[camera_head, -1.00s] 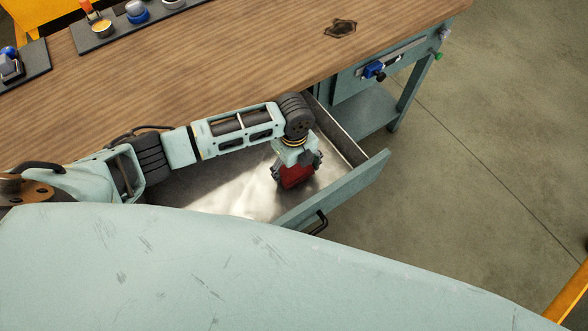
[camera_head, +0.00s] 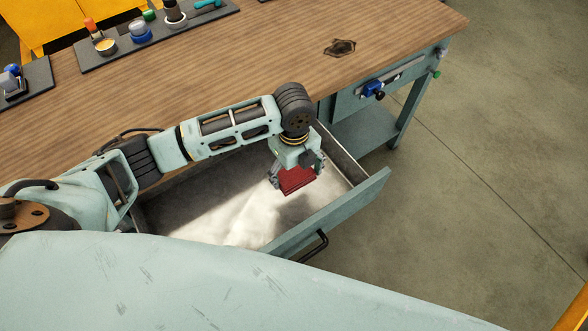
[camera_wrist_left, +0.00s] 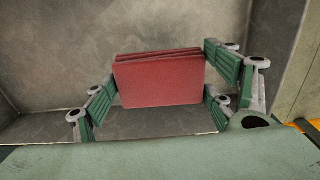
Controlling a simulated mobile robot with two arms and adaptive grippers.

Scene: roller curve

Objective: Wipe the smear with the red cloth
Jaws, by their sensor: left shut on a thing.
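The red cloth (camera_head: 296,180) is a folded block held by my left gripper (camera_head: 296,174) over the open drawer (camera_head: 215,205). In the left wrist view the cloth (camera_wrist_left: 160,80) sits between the green-padded fingers of the left gripper (camera_wrist_left: 160,92), which are shut on it. The drawer floor shows below and behind it. The smear (camera_head: 340,47) is a dark patch on the wooden bench top (camera_head: 200,85), near its far right end and well away from the gripper. My right gripper is not in view.
The drawer's front panel with its handle (camera_head: 314,246) stands out from the bench. A dark tray (camera_head: 160,35) with several small items lies at the back left of the bench. A blue vise-like part (camera_head: 373,88) is on the bench's right side. The wood around the smear is clear.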

